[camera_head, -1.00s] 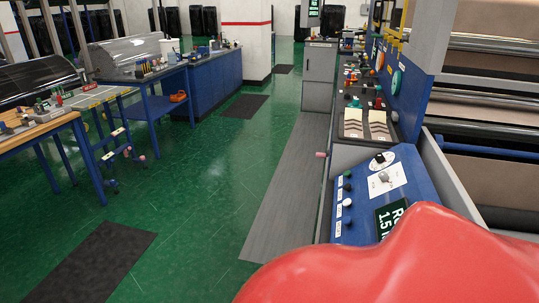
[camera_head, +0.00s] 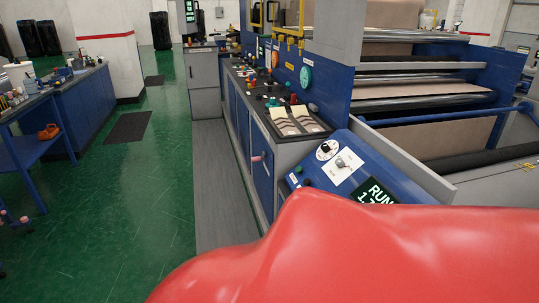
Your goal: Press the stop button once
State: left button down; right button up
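A blue sloped control panel (camera_head: 345,182) stands at centre right. The panel's lower part is hidden by a large smooth red shape close to the camera. I cannot make out which control is the stop button. Neither of my grippers is in view.
Behind the panel, a long blue console (camera_head: 240,115) carries several small coloured knobs and a tray of pale papers (camera_head: 285,125). A machine with brown rolls (camera_head: 440,135) stands at right. A blue workbench (camera_head: 80,105) is at left. Green floor (camera_head: 150,195) and a grey mat (camera_head: 222,190) are clear.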

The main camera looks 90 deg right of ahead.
aim_at(305, 182)
jog(key=i+l+z, duration=0.1)
jog(key=z, duration=0.3)
jog(key=i+z, duration=0.25)
jog(key=z, duration=0.15)
jog(key=i+z, duration=0.15)
jog(key=z, duration=0.25)
jog(key=i+j+z, duration=0.1)
jog(key=z, duration=0.35)
jog(key=i+j+z, duration=0.15)
jog(key=z, duration=0.25)
jog(key=i+l+z, duration=0.15)
jog(key=z, duration=0.25)
jog(key=i+z, duration=0.95)
jog(key=z, duration=0.15)
